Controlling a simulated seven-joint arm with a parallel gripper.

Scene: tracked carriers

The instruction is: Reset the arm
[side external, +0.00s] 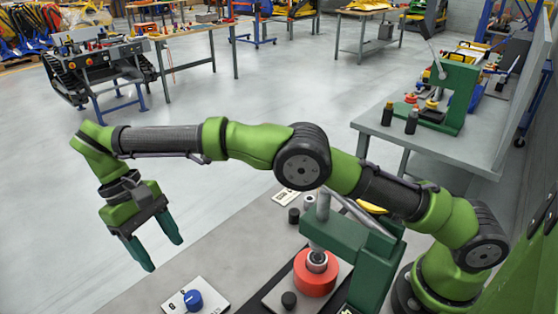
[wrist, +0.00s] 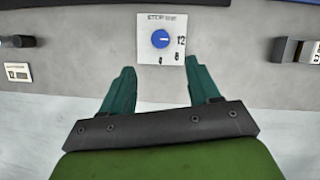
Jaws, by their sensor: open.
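My arm is green and black and reaches leftward across the side external view. My gripper (side external: 163,256) hangs at its end with two dark green fingers spread apart and nothing between them. In the wrist view the gripper (wrist: 160,78) is also open and empty. A blue knob (side external: 193,298) on a white plate stands at the bottom of the side external view, to the right of the fingertips. In the wrist view the blue knob (wrist: 160,39) shows just beyond the fingertips, apart from them, with printed numbers around it.
A green press (side external: 345,250) stands on the grey bench over a red round part (side external: 315,276). A black knob (side external: 289,300) sits in front. Open floor (side external: 230,90) lies behind; another bench (side external: 440,140) stands right.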

